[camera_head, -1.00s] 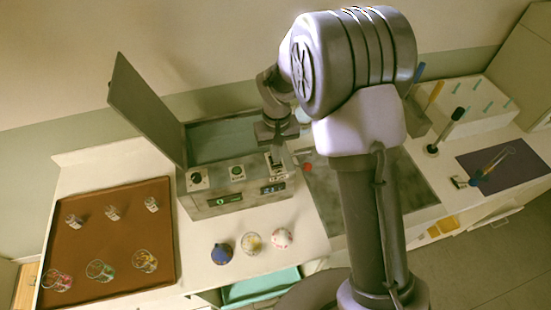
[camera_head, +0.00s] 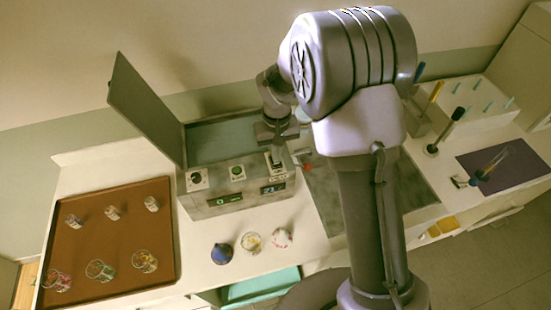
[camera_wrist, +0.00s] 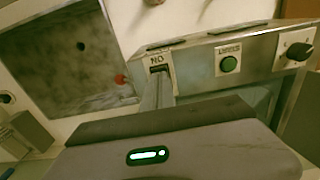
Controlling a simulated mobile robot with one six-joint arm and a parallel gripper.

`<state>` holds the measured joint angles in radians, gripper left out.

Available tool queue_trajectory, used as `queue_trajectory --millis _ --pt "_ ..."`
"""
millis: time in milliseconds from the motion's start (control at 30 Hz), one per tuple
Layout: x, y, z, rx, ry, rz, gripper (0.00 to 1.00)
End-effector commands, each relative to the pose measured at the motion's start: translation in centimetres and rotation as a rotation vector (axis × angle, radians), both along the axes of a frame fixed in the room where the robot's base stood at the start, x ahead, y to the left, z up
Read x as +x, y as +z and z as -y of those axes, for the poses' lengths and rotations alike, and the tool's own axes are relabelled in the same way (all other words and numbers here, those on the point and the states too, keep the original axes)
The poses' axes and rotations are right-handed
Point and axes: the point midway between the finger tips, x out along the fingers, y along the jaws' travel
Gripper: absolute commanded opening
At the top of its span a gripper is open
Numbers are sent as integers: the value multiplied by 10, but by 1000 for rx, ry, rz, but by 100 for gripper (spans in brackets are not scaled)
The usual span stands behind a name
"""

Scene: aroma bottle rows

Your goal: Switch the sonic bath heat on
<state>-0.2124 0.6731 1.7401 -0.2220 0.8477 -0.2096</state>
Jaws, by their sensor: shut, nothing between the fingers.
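The sonic bath (camera_head: 235,192) is a grey metal box with its lid (camera_head: 145,108) standing open on the left. Its front panel has a black knob (camera_head: 196,178), a green button (camera_head: 238,172) and a switch (camera_wrist: 159,68) with a white label. The knob (camera_wrist: 299,51) and green button (camera_wrist: 229,64) also show in the wrist view. My gripper (camera_head: 277,165) is shut and empty, its fingertips right at the switch. In the wrist view the closed fingers (camera_wrist: 158,88) partly hide the switch, so its position and any contact are unclear.
A brown tray (camera_head: 115,240) with several small glasses lies at the left. Three round-bodied vessels (camera_head: 250,243) stand in front of the bath. A sink-like grey recess (camera_head: 405,180) lies right of it. A rack (camera_head: 475,105) and a dark mat (camera_head: 510,165) are farther right.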

Motion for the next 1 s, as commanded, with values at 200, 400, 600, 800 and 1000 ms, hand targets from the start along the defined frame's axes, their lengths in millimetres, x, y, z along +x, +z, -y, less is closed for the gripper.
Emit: queue_trajectory --millis 200,400,600,800,1000 --pt "0 -4 0 0 0 0 0" --pt "0 -7 0 0 0 0 0" --pt "0 -10 0 0 0 0 0" --pt "0 -13 0 0 0 0 0" --pt "0 -16 0 0 0 0 0"
